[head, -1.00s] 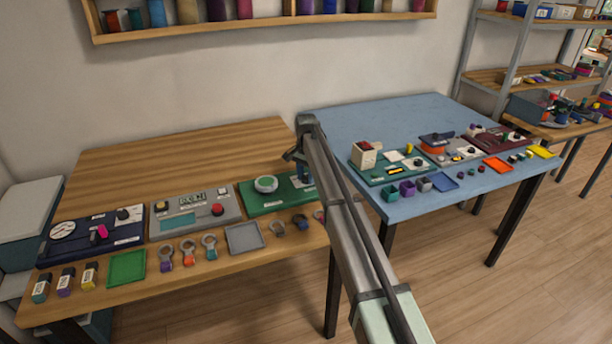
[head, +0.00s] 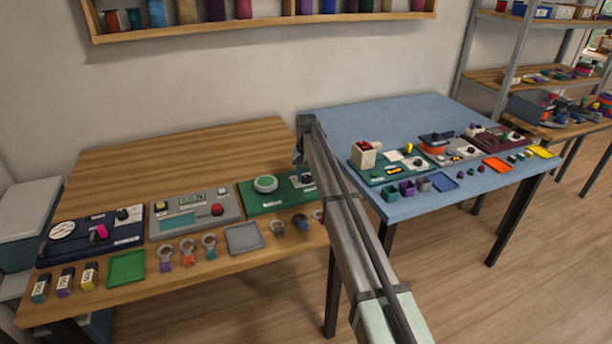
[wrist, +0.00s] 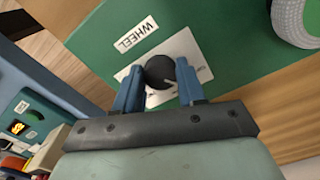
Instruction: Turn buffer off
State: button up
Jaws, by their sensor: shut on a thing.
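A green panel (head: 252,206) lies at the right end of the wooden table, with a round grey-rimmed wheel (head: 265,184) on it. In the wrist view, the green panel (wrist: 105,55) carries a white label reading "WHEEL" (wrist: 135,33) beside a black knob (wrist: 159,73) with a pale pointer line. The knob sits on a white plate with small marks that I cannot read. My gripper (wrist: 160,80) has its two blue fingers shut on this knob, one on each side. In the head view, my gripper (head: 299,160) is over the panel's right end, and my arm hides part of it.
A grey panel (head: 190,227) with a red button and a dark blue panel (head: 75,238) stand to the left. Rings, a grey tray (head: 244,238) and a green tray (head: 127,270) lie in front. A blue table (head: 370,120) with more panels stands right.

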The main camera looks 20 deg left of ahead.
aim_at(306, 177)
jog(key=shift+n, duration=1.7)
jog(key=o, duration=1.1)
jog(key=shift+c, duration=0.2)
jog(key=shift+r, duration=0.1)
notch_tip(306, 177, up, 14)
